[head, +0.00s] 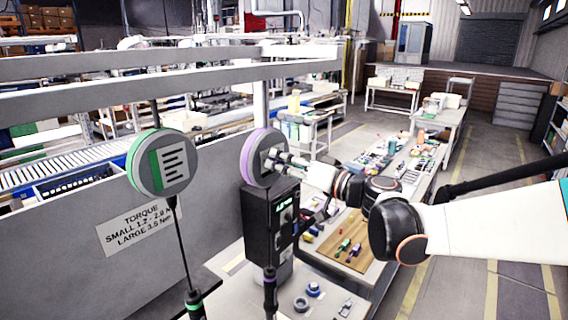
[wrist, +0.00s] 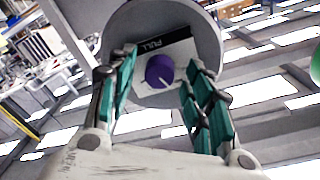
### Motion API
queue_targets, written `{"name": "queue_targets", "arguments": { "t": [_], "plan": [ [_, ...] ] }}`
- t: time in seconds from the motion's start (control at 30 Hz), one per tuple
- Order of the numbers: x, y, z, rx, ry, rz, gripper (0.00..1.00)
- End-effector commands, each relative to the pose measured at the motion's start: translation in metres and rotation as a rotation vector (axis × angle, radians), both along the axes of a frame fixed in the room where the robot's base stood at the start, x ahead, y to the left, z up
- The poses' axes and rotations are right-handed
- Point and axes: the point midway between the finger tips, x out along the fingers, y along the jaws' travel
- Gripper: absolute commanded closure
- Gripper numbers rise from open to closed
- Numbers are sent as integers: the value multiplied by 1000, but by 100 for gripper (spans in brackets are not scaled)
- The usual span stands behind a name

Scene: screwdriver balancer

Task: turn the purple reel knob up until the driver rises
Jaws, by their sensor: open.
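The purple-rimmed reel (head: 254,157) hangs from the overhead rail in the head view. In the head view my gripper (head: 268,160) is at the reel's face and hides the knob. The purple-marked driver (head: 270,290) hangs below the reel, its lower end cut off by the frame.
A green-rimmed reel (head: 160,163) hangs at left with a green-marked driver (head: 194,302) on its cord. A black box (head: 270,220) stands just below the purple reel. A torque sign (head: 138,225) is on the grey panel. A workbench with tools (head: 345,240) lies behind my arm.

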Motion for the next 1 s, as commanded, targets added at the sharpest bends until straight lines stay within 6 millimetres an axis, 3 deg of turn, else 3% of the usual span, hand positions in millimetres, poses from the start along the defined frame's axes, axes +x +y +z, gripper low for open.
{"name": "queue_targets", "arguments": {
  "t": [0.33,0.53,1.0],
  "plan": [
    [2,3,0,0,0,-1,53],
    [2,3,0,0,0,-1,97],
    [2,2,-1,51,66,0,97]
  ]
}}
